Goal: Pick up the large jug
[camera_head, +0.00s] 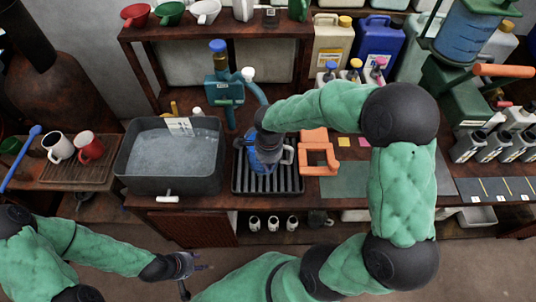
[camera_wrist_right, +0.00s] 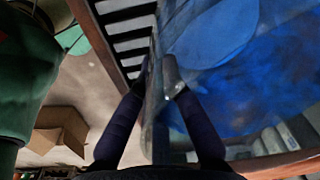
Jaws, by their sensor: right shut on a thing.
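The large jug is clear with blue in it. It shows in the head view (camera_head: 262,162) over the dark slatted drip tray (camera_head: 240,183), partly hidden by my right gripper (camera_head: 268,142). In the right wrist view the jug (camera_wrist_right: 255,75) fills the right side. There my right gripper (camera_wrist_right: 158,82) has its two fingers closed on a thin clear part of the jug; I cannot tell if this is wall or handle. I cannot tell whether the jug touches the tray. My left gripper (camera_head: 193,276) is open and empty, low in front of the bench.
A grey basin of liquid (camera_head: 128,185) stands left of the tray, with a teal tap (camera_head: 224,90) behind. An orange bracket (camera_head: 318,160) sits close on the right. Mugs (camera_head: 90,147) stand far left. The green mat (camera_head: 344,181) is clear.

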